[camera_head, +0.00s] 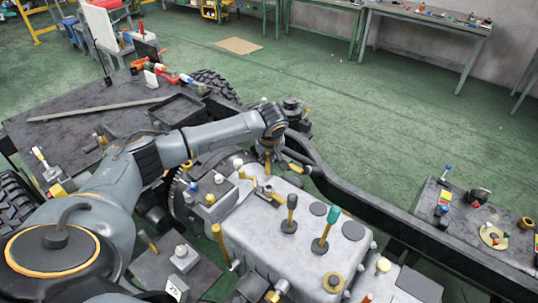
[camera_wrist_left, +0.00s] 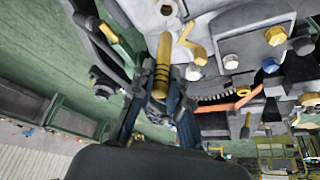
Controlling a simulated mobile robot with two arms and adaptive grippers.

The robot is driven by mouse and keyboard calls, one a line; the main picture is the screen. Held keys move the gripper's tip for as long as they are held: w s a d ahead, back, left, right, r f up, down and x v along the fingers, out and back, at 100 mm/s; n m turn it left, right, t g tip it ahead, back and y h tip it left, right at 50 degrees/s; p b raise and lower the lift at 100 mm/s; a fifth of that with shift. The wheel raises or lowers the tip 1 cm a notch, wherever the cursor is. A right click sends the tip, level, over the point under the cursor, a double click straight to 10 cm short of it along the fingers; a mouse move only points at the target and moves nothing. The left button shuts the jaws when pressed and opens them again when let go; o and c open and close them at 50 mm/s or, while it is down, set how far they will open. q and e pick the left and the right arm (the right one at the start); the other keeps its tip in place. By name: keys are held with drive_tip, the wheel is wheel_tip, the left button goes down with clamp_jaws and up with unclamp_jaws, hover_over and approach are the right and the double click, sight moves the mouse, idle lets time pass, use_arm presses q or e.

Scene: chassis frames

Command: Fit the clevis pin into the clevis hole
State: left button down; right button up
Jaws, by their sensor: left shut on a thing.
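My left gripper (camera_wrist_left: 160,88) is shut on a brass-coloured clevis pin (camera_wrist_left: 162,62). The pin is ridged near the fingers, and its plain end points away from the gripper toward the pale machine housing. Close beyond the pin tip in the wrist view is a pale part with a round hole (camera_wrist_left: 166,9), perhaps the clevis hole. I cannot tell whether the tip touches it. My right gripper is not in view.
The grey housing (camera_head: 275,235) carries upright levers, including a green-topped one (camera_head: 327,228). A yellow bent handle (camera_wrist_left: 191,42) lies right of the pin. A dark chassis rail (camera_head: 385,205) runs along the far side. Loose tools (camera_head: 170,75) lie on the left platform.

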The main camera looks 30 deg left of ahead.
sight(269, 168)
use_arm(q)
drive_tip(key=shift+w, duration=0.1)
drive_tip(key=shift+w+d+f, duration=0.1)
drive_tip(key=shift+w+f, duration=0.05)
drive_tip(key=shift+w, duration=0.05)
drive_tip(key=shift+w+f+b, duration=0.15)
drive_tip(key=shift+f+b, duration=0.25)
drive_tip(key=shift+f, duration=0.9)
drive_tip(key=shift+f+b, duration=0.55)
drive_tip(key=shift+f, duration=0.25)
drive_tip(key=shift+f+b, duration=0.3)
drive_tip(key=shift+f, duration=0.5)
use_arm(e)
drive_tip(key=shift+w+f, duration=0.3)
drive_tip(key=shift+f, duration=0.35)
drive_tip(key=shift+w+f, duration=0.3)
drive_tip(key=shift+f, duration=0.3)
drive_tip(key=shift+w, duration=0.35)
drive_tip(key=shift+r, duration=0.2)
